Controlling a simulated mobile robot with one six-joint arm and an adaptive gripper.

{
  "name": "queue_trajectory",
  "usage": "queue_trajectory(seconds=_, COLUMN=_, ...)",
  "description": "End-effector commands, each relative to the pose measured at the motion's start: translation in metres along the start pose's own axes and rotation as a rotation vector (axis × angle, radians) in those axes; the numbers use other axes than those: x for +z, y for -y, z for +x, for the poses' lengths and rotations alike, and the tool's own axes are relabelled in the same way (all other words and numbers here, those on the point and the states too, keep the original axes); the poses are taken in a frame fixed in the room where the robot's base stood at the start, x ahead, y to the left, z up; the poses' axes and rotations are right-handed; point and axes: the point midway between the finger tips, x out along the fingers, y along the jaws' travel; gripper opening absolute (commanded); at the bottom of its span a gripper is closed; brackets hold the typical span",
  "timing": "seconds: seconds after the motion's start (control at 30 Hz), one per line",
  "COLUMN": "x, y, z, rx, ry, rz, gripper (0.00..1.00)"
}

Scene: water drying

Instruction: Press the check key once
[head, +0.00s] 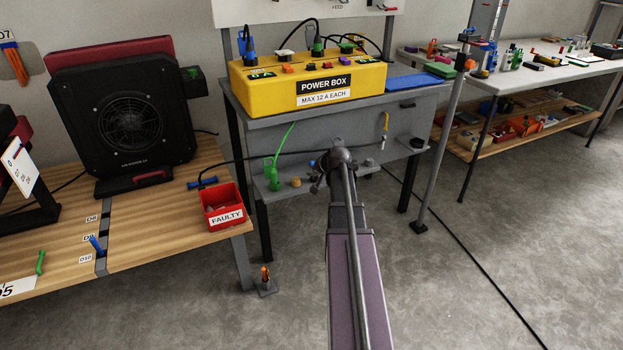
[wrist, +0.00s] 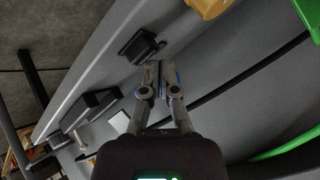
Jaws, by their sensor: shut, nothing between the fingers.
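No part is legibly marked as the check key, so I cannot tell which it is. The yellow power box (head: 310,88) stands on the grey bench and carries plugs and small coloured buttons. My gripper (head: 322,180) is low in front of the bench's grey panel, largely hidden by my arm in the head view. In the wrist view my gripper (wrist: 159,68) is shut and empty, its fingertips close to a small black block (wrist: 140,45) on a grey surface. I cannot tell whether they touch. A second dark block with a pale stud (wrist: 92,108) sits to the left.
A red FAULTY bin (head: 224,206) and a black fan unit (head: 128,118) are on the wooden table at left. A grey post (head: 443,135) stands right of the bench. A black cable runs across the bench front. Floor at right is mostly clear.

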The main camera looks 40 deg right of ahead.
Motion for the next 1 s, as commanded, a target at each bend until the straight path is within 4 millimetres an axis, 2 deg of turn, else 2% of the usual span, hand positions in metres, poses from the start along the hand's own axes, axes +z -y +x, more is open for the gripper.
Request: queue_trajectory(seconds=1.0, x=0.0042, y=-0.0032, z=0.0055, rx=0.0, ry=0.001, rz=-0.001, gripper=0.0)
